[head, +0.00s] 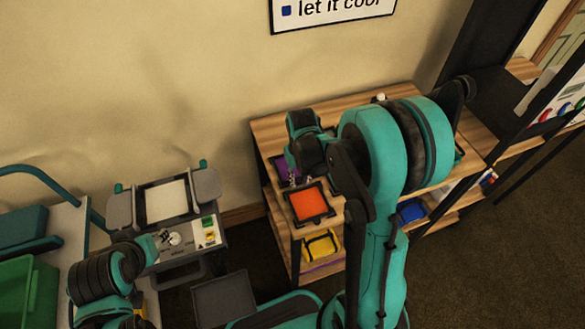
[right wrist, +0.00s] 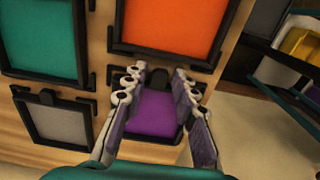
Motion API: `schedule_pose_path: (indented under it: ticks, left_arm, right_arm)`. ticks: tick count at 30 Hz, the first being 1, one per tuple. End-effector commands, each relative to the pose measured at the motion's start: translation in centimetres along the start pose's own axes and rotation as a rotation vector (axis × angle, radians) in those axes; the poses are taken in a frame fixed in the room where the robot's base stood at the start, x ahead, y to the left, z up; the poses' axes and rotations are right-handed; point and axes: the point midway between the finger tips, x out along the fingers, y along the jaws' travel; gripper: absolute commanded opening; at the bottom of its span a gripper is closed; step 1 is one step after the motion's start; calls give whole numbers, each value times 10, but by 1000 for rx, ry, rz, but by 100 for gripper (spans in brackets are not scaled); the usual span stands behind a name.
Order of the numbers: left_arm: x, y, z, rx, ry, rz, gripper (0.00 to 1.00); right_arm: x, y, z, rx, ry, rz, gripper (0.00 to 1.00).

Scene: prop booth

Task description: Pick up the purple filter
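The purple filter (head: 281,167) is a purple square in a black frame on the wooden shelf unit's top, partly hidden by my right gripper (head: 294,179). In the right wrist view, the purple filter (right wrist: 152,116) shows between the two fingers of my right gripper (right wrist: 158,82). The fingers are spread, one on each side, with a black tab of the frame between their tips. I cannot tell whether they touch the frame. My left gripper (head: 163,238) is small at the lower left, near the grey machine, and its fingers are unclear.
An orange filter (head: 308,203) lies close beside the purple one. Teal (right wrist: 40,40) and grey (right wrist: 56,119) filters lie to its left in the right wrist view. A grey machine (head: 180,248) stands left of the shelf unit.

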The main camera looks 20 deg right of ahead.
Motion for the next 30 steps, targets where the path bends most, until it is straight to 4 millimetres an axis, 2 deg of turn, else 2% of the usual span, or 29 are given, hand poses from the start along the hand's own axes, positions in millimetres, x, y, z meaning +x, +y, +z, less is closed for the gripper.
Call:
schedule_pose_path:
  ticks: [1, 3, 17, 20, 25, 30]
  left_arm:
    - [0, 0, 0, 0, 0, 0, 40]
    - [0, 0, 0, 0, 0, 0, 40]
    - [-2, 0, -2, 0, 0, 0, 40]
    - [-6, 0, -5, 0, 0, 0, 40]
    - [-19, 0, -13, 0, 0, 0, 40]
    - [-26, 0, -19, 0, 0, 0, 40]
  right_arm:
    - [0, 0, 0, 0, 0, 0, 17]
    - [0, 0, 0, 0, 0, 0, 0]
    - [-6, 0, 0, 0, 0, 0, 0]
    - [-16, 0, 0, 0, 0, 0, 0]
    - [-49, 1, 0, 1, 0, 0, 0]
    - [-70, 44, -2, 7, 0, 0, 0]
